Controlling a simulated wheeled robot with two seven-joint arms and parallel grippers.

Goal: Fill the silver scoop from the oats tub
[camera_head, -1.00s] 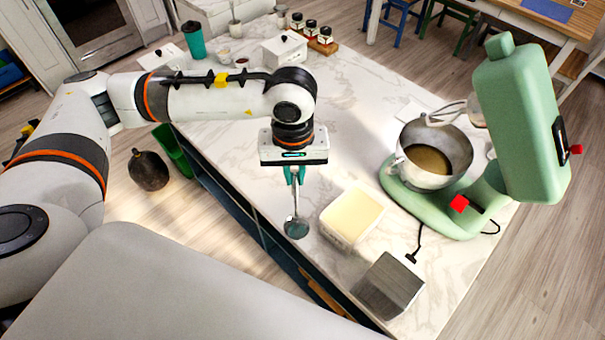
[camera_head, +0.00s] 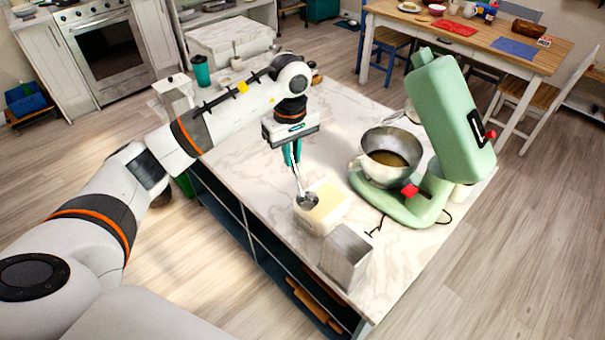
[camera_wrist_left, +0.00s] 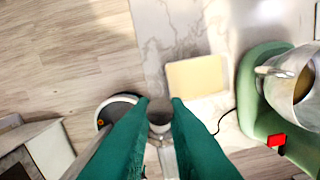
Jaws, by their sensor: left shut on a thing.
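The silver scoop (camera_head: 308,200) hangs from my left gripper (camera_head: 293,160), its bowl low and its handle slanting up between the green fingers. The fingers are shut on the handle. In the head view the bowl overlaps the left rim of the oats tub (camera_head: 310,224), a white square tub with a flat pale-yellow fill; I cannot tell whether they touch. In the left wrist view the scoop (camera_wrist_left: 160,120) shows between the fingers, and the tub (camera_wrist_left: 226,78) is just beyond them to the right. The bowl's contents are unclear. My right gripper is out of view.
A green stand mixer (camera_head: 425,195) with a metal bowl (camera_head: 374,172) stands right of the tub. A grey block (camera_head: 345,258) sits in front of the tub near the counter's edge. The marble counter (camera_head: 345,112) is clear behind the tub.

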